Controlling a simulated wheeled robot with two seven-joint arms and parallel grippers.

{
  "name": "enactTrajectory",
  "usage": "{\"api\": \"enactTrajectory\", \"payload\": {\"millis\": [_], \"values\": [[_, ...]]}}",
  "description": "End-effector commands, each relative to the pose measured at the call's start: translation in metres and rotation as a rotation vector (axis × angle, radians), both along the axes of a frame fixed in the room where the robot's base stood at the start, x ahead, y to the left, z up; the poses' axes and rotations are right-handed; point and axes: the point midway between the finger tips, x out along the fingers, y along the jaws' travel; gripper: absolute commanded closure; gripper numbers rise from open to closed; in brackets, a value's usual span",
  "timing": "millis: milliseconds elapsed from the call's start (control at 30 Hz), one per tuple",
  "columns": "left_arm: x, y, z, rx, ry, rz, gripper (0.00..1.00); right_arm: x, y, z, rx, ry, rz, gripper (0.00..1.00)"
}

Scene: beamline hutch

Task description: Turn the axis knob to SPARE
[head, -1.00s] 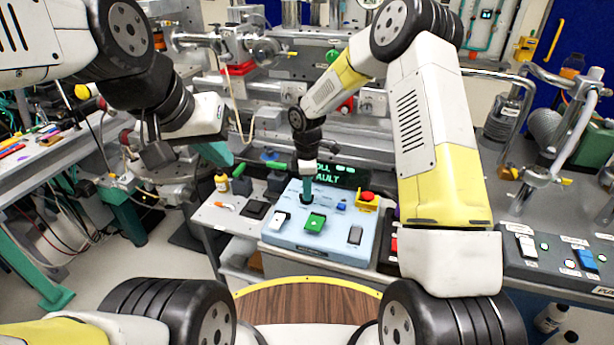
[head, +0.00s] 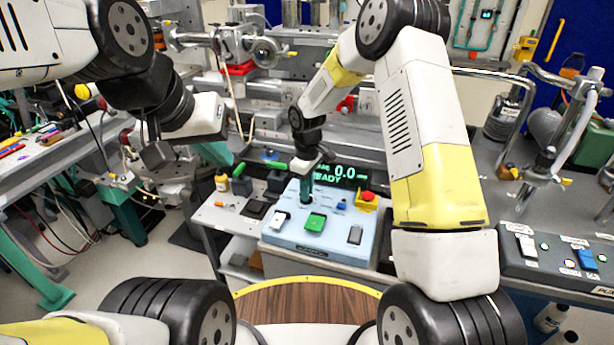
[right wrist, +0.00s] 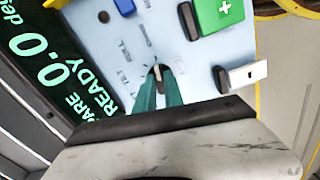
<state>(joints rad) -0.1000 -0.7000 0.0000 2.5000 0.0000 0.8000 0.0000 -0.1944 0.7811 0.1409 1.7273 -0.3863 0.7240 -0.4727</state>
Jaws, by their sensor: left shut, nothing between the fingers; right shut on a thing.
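The axis knob (right wrist: 158,72) is a small dark knob on the light blue control panel (head: 282,228). My right gripper (head: 306,197) is over the panel's back left part. In the right wrist view its teal fingers (right wrist: 160,84) are shut on the knob and hide part of it. Labels, one reading ROLL, are printed beside the knob; its pointer is hard to read. The display (right wrist: 62,75) shows letters ending in ARE, then 0.0 deg and READY. It also shows behind the panel in the head view (head: 340,174). My left gripper (head: 215,156) is shut and empty, left of the panel.
A grey switch box (head: 540,262) is at the right.

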Motion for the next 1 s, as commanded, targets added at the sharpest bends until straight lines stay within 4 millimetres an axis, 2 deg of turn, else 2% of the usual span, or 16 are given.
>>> {"api": "enactTrajectory", "payload": {"millis": [367, 400, 500, 833, 1000], "values": [[0.0, 0.0, 0.0, 0.0, 0.0, 0.0, 1.0, 0.001, 0.0, 0.001, 0.001, -0.002, -0.008, 1.0], [0.0, 0.0, 0.0, 0.0, 0.0, 0.0, 1.0, 0.001, 0.0, 0.001, 0.001, -0.002, -0.008, 0.81], [0.0, 0.0, 0.0, 0.0, 0.0, 0.0, 1.0, 0.001, 0.0, 0.001, 0.0, -0.001, -0.007, 0.65], [0.0, 0.0, 0.0, 0.0, 0.0, 0.0, 1.0, 0.001, 0.0, 0.003, 0.0, -0.001, -0.005, 0.65], [0.0, 0.0, 0.0, 0.0, 0.0, 0.0, 1.0, 0.001, 0.0, 0.024, 0.001, -0.004, -0.005, 0.65]]}}
